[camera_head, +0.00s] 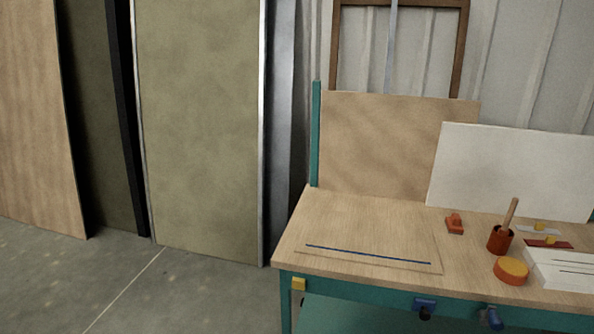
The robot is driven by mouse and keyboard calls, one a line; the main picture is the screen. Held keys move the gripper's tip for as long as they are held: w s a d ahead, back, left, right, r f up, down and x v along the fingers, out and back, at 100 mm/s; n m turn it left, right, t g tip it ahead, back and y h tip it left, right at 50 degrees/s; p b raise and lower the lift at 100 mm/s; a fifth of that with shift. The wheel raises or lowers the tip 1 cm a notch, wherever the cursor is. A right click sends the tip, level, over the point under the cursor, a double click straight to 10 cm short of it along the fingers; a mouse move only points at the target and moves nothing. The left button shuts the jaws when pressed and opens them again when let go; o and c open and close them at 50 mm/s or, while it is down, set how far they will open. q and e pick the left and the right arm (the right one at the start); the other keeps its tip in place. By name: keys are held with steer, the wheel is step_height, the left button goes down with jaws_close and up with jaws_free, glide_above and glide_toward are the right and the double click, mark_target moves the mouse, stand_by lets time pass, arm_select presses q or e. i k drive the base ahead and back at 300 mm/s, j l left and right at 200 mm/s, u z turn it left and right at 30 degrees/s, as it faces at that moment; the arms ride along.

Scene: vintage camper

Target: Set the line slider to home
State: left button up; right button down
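No part labelled as the line slider can be told for sure. A long thin dark blue line (368,254) runs across a faintly outlined area on the left of the wooden workbench top (350,215). No home mark is readable. Neither of my grippers is in view.
An orange-red block (454,224), a red cup (500,239) with a wooden stick, and an orange round tub (511,271) stand on the bench. A white board (510,170) leans behind. Blue-grey fittings (424,304) sit on the front edge. Floor at left is clear.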

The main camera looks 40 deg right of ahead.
mark_target(426, 307)
steer(key=z, duration=2.05)
